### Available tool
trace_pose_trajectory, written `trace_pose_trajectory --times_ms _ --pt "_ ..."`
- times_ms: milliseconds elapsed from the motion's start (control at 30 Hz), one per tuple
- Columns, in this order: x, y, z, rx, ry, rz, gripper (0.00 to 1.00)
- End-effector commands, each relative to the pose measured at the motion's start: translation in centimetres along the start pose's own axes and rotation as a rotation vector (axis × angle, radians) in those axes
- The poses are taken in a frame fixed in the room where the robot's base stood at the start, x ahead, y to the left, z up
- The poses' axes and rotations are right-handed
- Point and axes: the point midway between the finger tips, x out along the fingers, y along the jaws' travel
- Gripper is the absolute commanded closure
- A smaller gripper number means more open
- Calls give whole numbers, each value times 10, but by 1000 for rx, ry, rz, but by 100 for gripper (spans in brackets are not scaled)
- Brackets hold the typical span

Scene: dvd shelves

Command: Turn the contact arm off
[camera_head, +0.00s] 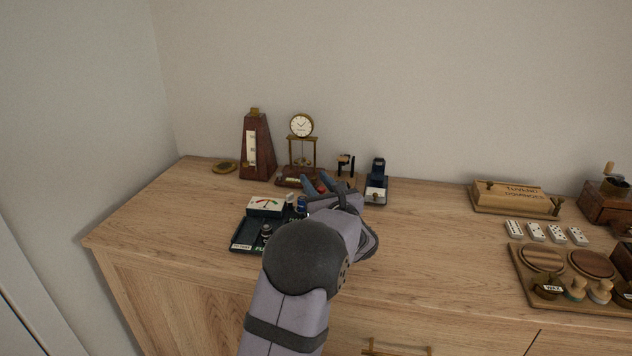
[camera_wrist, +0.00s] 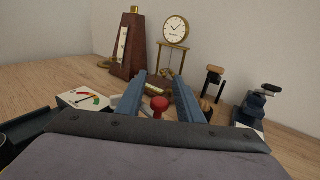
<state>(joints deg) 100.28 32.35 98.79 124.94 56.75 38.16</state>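A red knob (camera_wrist: 158,104) shows between my fingers in the wrist view. It may be the handle of the contact arm, but the arm's shape and position are hidden by my gripper. A little red shows between the fingers in the head view (camera_head: 321,188). My gripper (camera_wrist: 160,80) is open, its two blue fingers apart on either side of the knob, with no visible grip on it. The meter also shows in the wrist view (camera_wrist: 84,99).
A metronome (camera_head: 257,150), a clock on a brass stand (camera_head: 301,126), a small black-topped stand (camera_head: 346,165) and a dark blue device (camera_head: 377,180) stand behind my gripper.

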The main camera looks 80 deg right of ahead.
Motion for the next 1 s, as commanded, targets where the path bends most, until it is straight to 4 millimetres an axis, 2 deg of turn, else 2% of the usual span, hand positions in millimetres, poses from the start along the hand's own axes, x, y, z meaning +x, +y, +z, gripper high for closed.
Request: trace_pose_trajectory --times_ms 33,167,467,1000 --pt "0 0 0 0 0 0 69" --pt "0 0 0 0 0 0 100" --pt "0 -1 -2 -5 -2 -29 100" --pt "0 -10 -4 -9 -8 -255 100"
